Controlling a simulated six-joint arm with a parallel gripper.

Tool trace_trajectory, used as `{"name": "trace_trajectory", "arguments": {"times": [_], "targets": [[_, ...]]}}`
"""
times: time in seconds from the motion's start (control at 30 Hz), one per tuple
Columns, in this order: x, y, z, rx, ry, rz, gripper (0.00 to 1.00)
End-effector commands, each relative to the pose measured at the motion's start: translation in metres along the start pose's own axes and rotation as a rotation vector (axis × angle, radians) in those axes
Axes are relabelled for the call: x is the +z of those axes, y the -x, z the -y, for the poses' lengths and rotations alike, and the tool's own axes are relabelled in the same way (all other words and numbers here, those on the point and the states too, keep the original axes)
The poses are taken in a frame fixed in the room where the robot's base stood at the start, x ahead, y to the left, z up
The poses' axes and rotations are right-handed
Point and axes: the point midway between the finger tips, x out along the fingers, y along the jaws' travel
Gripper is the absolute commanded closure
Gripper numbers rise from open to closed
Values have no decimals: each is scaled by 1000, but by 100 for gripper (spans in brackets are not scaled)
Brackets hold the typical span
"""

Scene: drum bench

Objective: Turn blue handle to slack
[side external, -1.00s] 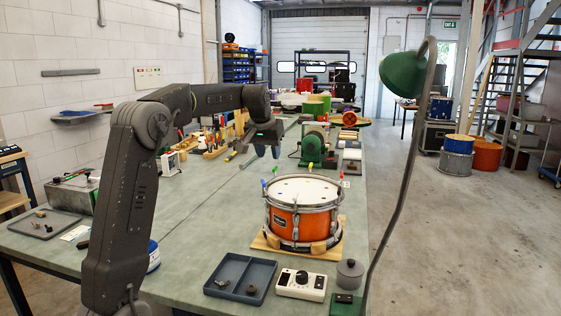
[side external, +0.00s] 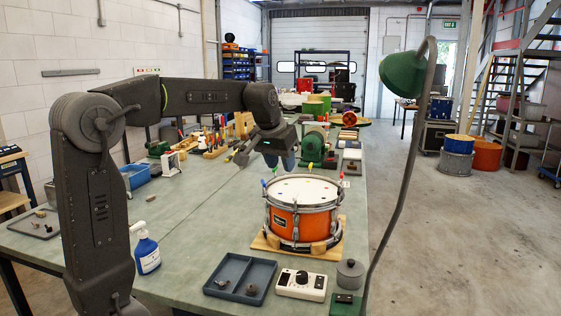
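The orange drum (side external: 296,223) with a white head stands upright on a wooden base (side external: 266,241) on the bench. Small coloured handles stick up around its rim. My gripper (side external: 276,158) hangs above and behind the drum's left side, apart from the blue handle. Its fingers are dark and overlap the background, so their opening is unclear.
A green lamp (side external: 403,72) on a curved pole stands at the right. In front of the drum are a grey tray (side external: 240,262), a white control box (side external: 301,285) and a grey lidded pot (side external: 350,275). A green machine (side external: 313,147) stands behind.

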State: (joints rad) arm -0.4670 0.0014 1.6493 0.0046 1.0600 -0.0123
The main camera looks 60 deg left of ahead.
Motion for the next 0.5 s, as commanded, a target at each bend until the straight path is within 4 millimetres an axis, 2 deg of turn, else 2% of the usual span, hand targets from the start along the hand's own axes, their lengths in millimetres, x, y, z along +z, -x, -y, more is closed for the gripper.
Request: {"name": "trace_trajectory", "arguments": {"times": [0.33,0.5], "targets": [[-4,-1,3,-6,-44,1,62],[-23,-10,17,-35,-320,22,62]]}}
